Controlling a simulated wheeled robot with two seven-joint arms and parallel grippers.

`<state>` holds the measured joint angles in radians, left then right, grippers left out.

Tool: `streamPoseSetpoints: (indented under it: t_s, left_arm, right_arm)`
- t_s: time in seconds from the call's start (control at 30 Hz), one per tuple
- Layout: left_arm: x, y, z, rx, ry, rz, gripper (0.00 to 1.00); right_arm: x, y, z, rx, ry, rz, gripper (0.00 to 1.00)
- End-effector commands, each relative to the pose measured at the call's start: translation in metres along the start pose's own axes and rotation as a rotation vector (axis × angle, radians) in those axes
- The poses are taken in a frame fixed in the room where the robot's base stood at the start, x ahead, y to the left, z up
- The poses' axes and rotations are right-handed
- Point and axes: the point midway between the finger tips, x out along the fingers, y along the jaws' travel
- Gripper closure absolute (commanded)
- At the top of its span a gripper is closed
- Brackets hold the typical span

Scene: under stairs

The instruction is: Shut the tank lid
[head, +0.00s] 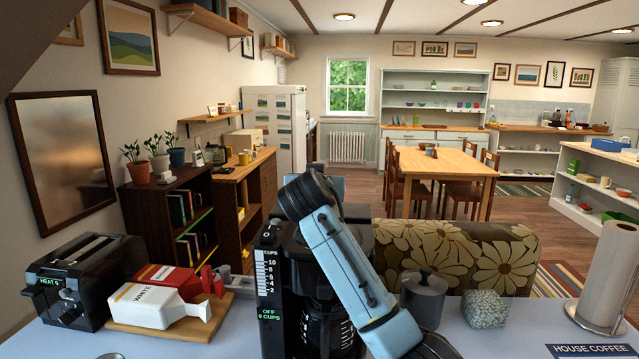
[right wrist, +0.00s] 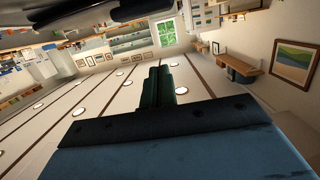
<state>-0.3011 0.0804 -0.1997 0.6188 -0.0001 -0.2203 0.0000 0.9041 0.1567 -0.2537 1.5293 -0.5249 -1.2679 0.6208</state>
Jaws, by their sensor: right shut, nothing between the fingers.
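The black coffee maker (head: 271,240) stands on the counter at the centre of the head view, with a cup scale, a green display and a glass carafe (head: 327,325). My right arm crosses in front of it and hides much of its top, so I cannot tell the tank lid or its angle. My right gripper (right wrist: 159,75) shows in the right wrist view, its dark fingers together and empty. In the head view its fingers cannot be made out. A blurred dark shape crosses the top of the wrist view; I cannot tell what it is. My left gripper is not in view.
On the left of the counter are a black toaster (head: 88,275) and a white carton (head: 150,305) with a red one (head: 168,277) on a wooden board. On the right are a dark lidded canister (head: 424,295), a speckled stone-like block (head: 486,310) and a paper towel roll (head: 607,270).

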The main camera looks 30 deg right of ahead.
Motion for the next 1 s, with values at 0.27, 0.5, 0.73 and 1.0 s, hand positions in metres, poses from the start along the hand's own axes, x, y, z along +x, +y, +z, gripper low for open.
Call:
streamPoseSetpoints:
  t_s: [0.27, 0.5, 0.73, 1.0]
  left_arm:
    - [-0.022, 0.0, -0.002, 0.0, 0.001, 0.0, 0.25]
    - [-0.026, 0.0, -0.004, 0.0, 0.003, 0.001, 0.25]
    - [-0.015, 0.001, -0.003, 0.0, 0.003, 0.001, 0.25]
    - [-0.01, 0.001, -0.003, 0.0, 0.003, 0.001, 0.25]
  right_arm:
    - [-0.005, -0.002, -0.026, 0.002, 0.0, -0.003, 1.0]
    - [-0.028, -0.004, -0.025, 0.002, 0.0, -0.007, 1.0]
    - [-0.069, -0.003, -0.002, 0.0, 0.0, -0.006, 1.0]
    - [-0.093, -0.002, 0.01, -0.001, 0.0, -0.004, 1.0]
